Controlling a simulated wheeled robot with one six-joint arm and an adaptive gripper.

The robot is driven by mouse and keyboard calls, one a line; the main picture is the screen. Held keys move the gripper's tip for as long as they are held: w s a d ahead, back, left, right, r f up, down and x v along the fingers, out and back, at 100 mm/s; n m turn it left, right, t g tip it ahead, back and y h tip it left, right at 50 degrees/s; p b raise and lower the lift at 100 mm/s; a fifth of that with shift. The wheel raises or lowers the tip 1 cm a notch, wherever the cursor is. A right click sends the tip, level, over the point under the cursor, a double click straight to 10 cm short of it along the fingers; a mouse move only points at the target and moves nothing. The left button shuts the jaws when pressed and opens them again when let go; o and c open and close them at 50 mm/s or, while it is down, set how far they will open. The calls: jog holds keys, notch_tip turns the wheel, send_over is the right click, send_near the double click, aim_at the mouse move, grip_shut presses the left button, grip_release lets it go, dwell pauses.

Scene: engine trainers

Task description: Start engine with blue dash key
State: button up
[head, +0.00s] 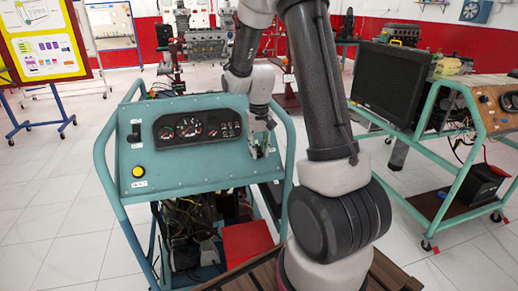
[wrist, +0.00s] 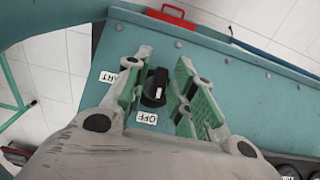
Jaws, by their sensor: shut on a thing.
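The blue-green dash panel (head: 190,170) stands in front of me, with a gauge cluster (head: 197,127) at its top. My gripper (head: 262,146) is at the panel's right end. The knob's white mark points towards the OFF label (wrist: 147,117). A partly hidden label ending in "ART" (wrist: 108,77) is left of the knob. In the head view the gripper hides the knob.
A yellow button (head: 138,171) is at the panel's lower left. Tube rails (head: 108,190) frame the trainer. A red box (head: 247,242) sits below the panel. A black monitor (head: 390,84) and another trainer stand to the right. Open tiled floor lies left.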

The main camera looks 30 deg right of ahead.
jog(key=m+t+y, duration=0.1)
jog(key=m+y, duration=0.1)
jog(key=shift+m, duration=0.4)
jog(key=shift+m+t+y, duration=0.4)
jog(key=shift+m+y, duration=0.4)
jog(key=shift+m, duration=0.1)
jog(key=o, duration=0.7)
jog(key=v, duration=1.2)
jog(key=shift+s+d, duration=0.1)
jog(key=shift+s, duration=0.05)
